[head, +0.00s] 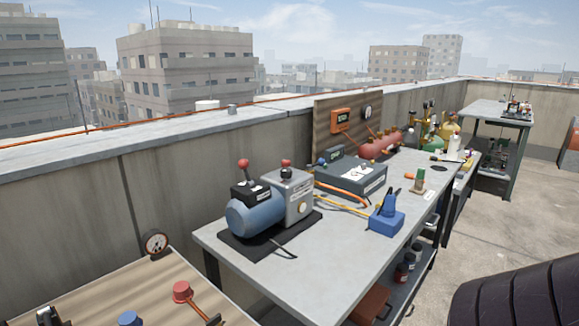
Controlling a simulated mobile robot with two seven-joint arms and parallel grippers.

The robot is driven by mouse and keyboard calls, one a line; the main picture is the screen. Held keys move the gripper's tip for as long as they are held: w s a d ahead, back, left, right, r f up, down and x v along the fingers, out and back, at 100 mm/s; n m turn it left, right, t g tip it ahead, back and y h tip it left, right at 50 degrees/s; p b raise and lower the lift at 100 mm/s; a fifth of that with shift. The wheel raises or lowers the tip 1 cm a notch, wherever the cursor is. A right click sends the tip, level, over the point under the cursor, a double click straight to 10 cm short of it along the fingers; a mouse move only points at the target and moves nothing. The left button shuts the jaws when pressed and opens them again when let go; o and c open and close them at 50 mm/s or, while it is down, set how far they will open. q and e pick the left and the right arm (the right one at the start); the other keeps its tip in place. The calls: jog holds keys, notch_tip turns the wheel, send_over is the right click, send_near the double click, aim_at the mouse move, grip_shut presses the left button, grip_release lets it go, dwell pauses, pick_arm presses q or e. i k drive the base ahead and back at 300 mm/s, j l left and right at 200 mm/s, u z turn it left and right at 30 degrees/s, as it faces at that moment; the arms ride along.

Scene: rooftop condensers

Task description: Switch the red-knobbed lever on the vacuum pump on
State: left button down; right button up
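The vacuum pump (256,217) stands on a black mat (240,247) at the left end of the grey workbench (310,268). It has a blue cylindrical motor and a grey boxy housing. The red-knobbed lever (243,164) rises roughly upright from the black box on top of the motor. A second, shorter fitting with a dark and red top (286,166) sits on the grey housing. I cannot tell from here which position the lever is switched to. Neither of my grippers is in view.
A grey case (351,178), orange hose (342,208) and blue holder (386,222) share the bench. Red and green cylinders (379,145) stand farther back. A wooden table (120,292) is at front left. A large dark ribbed shape, unclear to me, fills the lower right.

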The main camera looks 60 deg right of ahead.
aim_at(244, 164)
jog(key=i+z, duration=0.15)
jog(key=z, duration=0.3)
jog(key=i+j+z, duration=0.15)
jog(key=z, duration=0.25)
jog(key=i+j+z, duration=0.15)
jog(key=z, duration=0.3)
jog(key=i+j+z, duration=0.1)
jog(key=j+z, duration=0.15)
jog(key=z, duration=0.2)
jog(key=j+z, duration=0.2)
jog(key=z, duration=0.25)
